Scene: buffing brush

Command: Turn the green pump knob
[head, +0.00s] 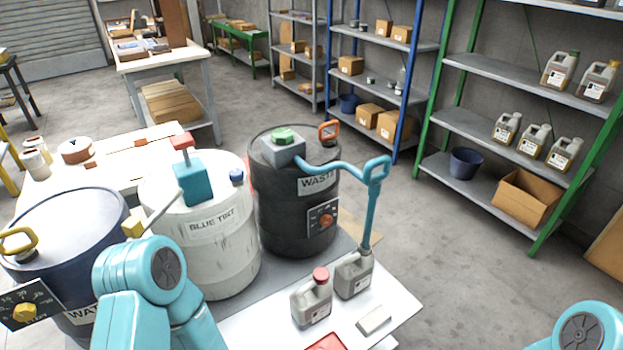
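The green pump knob (284,135) sits on a grey pump block (285,151) on top of the dark drum (278,205) marked "WASTE". A blue spout (340,164) runs right from the block to a blue loop-shaped part (375,172), then down to a grey jug (353,275). My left arm shows at the lower left and part of my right arm at the lower right corner. Neither gripper shows, and no gripper is seen at the green knob.
A white drum (222,255) marked "BLUE TINT" carries a teal pump (194,183) with a red knob (182,142). Another dark drum (75,215) stands left. The waste drum has an orange handle (329,132) and orange dial (325,220). A red-capped jug (312,300) stands in front.

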